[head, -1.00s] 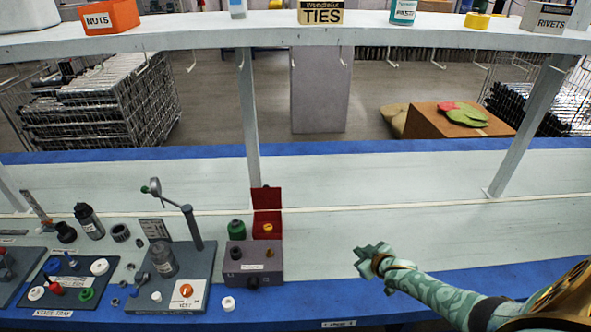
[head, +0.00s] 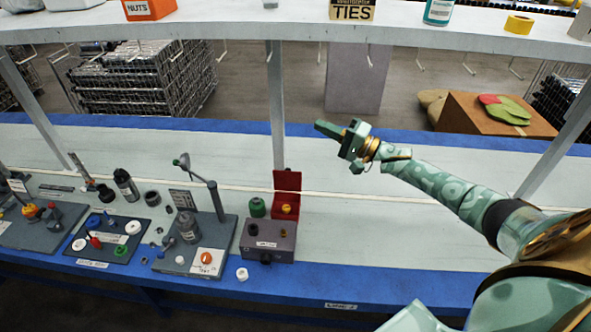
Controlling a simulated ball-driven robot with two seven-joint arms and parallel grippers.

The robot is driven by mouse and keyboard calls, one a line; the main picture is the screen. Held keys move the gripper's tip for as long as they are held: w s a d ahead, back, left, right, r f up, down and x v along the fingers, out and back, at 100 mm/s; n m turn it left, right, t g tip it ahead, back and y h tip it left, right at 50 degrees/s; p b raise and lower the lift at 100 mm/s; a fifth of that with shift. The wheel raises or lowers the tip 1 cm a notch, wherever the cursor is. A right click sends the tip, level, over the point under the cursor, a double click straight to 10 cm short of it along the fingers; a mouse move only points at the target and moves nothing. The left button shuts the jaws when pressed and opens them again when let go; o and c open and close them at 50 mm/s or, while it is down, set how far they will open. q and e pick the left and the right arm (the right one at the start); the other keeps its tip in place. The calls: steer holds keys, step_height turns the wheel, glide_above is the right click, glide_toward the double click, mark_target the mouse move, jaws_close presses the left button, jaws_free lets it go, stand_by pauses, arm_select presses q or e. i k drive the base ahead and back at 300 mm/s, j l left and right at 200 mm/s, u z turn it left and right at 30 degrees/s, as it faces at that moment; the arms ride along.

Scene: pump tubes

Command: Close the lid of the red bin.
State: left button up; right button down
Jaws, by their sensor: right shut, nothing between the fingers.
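The red bin (head: 286,212) stands on the bench behind a grey box. Its red lid (head: 287,181) is up, standing upright at the back of the bin. An orange-yellow piece (head: 287,209) shows in the bin's opening. My right gripper (head: 322,128) is shut and empty. It appears above and to the right of the bin in the picture, pointing left, apart from the lid. My left gripper is not in view.
A grey box (head: 258,243) stands in front of the bin, with a green cap (head: 257,207) beside it. A shelf post (head: 276,115) rises behind the lid. A test stand (head: 226,232) is at left. The bench to the right is clear.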

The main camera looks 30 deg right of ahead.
mark_target(287, 180)
steer(key=i+l, duration=0.8)
steer(key=l, duration=0.1)
